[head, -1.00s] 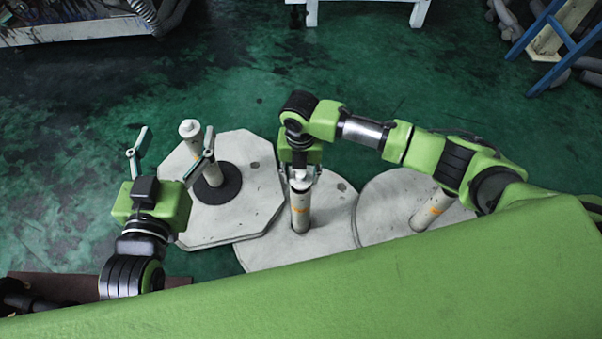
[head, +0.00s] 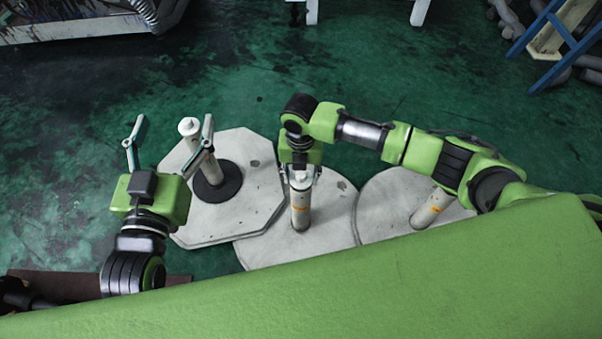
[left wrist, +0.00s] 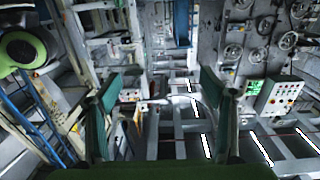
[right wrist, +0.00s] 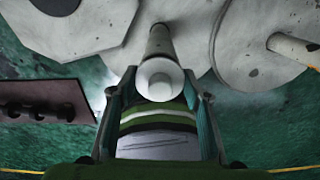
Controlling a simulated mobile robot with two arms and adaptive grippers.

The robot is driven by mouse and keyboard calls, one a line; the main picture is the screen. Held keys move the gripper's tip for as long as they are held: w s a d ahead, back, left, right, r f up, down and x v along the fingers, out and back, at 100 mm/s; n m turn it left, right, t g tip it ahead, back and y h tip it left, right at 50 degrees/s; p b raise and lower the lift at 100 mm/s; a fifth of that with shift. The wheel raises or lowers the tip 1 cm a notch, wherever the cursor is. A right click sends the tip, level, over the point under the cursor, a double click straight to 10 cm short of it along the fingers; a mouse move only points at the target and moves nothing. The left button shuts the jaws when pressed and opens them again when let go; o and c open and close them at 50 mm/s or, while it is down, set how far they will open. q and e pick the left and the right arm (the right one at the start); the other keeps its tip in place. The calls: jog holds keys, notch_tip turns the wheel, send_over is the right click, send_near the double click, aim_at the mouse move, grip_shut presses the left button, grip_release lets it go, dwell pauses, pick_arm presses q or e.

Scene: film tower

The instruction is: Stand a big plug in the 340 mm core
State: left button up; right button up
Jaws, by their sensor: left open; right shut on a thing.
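I cannot tell by sight which is 340 mm. My right gripper (head: 300,177) is over the middle core's top. It is shut on a white round plug (right wrist: 160,79), which lines up with the core in the right wrist view. Whether the plug is seated is hidden. My left gripper (head: 172,133) is open and empty near the left core; its fingers (left wrist: 158,95) are spread in the left wrist view.
A white cap (head: 188,126) tops the left core. A brown board (head: 70,287) lies at the lower left; several dark round things show on it in the right wrist view (right wrist: 38,100). A blue ladder (head: 562,40) stands at the upper right. The green floor behind the plates is clear.

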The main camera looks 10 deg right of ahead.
pick_arm(q)
jog(key=shift+r, duration=0.3)
pick_arm(e)
jog(key=shift+f, duration=0.2)
pick_arm(q)
jog(key=shift+d+r+t+h, duration=0.1)
jog(key=shift+r+t+h, duration=0.25)
jog(key=shift+r, duration=0.2)
pick_arm(e)
jog(key=shift+f, duration=0.4)
jog(key=o, duration=1.2)
jog(key=shift+c, duration=0.2)
notch_tip(320, 180, up, 12)
pick_arm(q)
jog(key=shift+r, duration=0.1)
